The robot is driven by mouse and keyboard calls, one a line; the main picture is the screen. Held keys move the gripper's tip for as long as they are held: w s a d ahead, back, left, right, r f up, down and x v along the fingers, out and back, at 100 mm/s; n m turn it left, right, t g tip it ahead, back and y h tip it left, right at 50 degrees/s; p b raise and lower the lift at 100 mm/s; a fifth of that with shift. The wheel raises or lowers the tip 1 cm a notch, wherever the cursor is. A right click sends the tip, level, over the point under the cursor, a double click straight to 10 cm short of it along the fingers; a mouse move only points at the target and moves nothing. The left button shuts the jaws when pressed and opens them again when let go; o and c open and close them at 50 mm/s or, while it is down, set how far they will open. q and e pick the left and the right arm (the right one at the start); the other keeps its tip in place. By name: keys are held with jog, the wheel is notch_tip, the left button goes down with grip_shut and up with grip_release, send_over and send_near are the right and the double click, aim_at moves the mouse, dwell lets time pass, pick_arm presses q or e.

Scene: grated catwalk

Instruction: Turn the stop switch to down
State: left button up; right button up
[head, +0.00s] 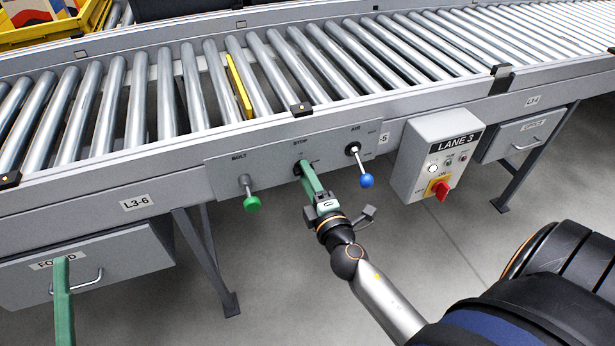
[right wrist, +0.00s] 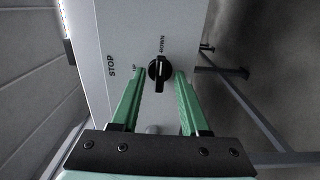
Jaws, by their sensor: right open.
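The stop switch is a black rotary knob (right wrist: 159,69) on the grey panel (head: 222,172) under the roller conveyor. The right wrist view shows the labels STOP, UP and DOWN beside it. Its grip bar runs roughly up and down in that view, towards the DOWN label; which end is the pointer I cannot tell for sure. My right gripper (right wrist: 159,76) is open, with one green finger on each side of the knob and gaps visible. In the head view my right gripper (head: 307,178) mostly hides the knob. A green finger of my left gripper (head: 63,300) shows at the lower left.
The green-tipped BOLT plunger (head: 251,200) is left of the switch and the blue-tipped AIR lever (head: 366,180) is close on the right. The LANE 3 box (head: 420,150) with a red knob (head: 441,190) protrudes farther right. A FOUND drawer (head: 110,262) sits lower left.

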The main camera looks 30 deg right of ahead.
pick_arm(q)
jog(key=s+r+m+h+b, duration=0.2)
jog(key=s+r+m+h, duration=0.1)
jog(key=s+m+h, duration=0.15)
jog(key=shift+w+d+f+n+b, duration=0.2)
jog(key=shift+f+n+b, duration=0.15)
jog(key=shift+f+b, duration=0.35)
jog(key=shift+w+d+f+n+b, duration=0.15)
jog(key=shift+f+n+b, duration=0.2)
jog(key=shift+f+b, duration=0.3)
jog(key=shift+w+d+f+n+b, duration=0.2)
jog(key=shift+f+n+b, duration=0.15)
jog(key=shift+f+b, duration=0.35)
pick_arm(e)
jog(key=v, duration=1.2)
jog(key=shift+s, duration=0.3)
